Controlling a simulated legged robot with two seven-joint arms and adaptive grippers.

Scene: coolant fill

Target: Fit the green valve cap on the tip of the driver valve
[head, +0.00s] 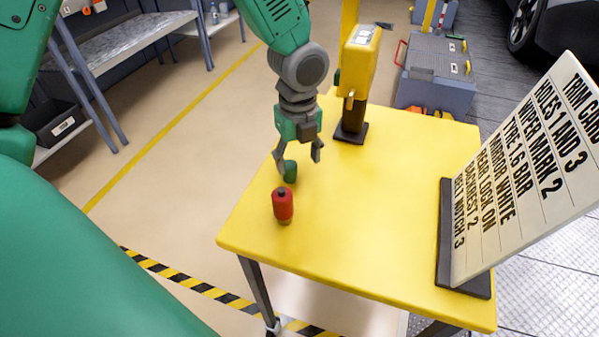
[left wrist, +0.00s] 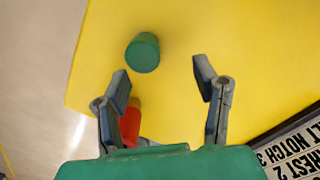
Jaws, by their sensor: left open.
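The green valve cap (head: 290,171) is a small dark green cylinder on the yellow table near its left edge. My left gripper (head: 301,166) is open and empty above the table, with one finger close to the cap in the head view. In the left wrist view the green cap (left wrist: 142,52) lies ahead of my open fingertips (left wrist: 160,74), not between them. I cannot tell whether a finger touches it. I cannot identify the driver valve in either view. My right gripper is not in view.
A red cylinder with a dark top (head: 283,206) stands near the cap; it shows partly behind a finger in the wrist view (left wrist: 130,122). A yellow device (head: 360,58) stands on the table's far side. A tilted card (head: 530,170) stands at right. The table's middle (head: 375,215) is clear.

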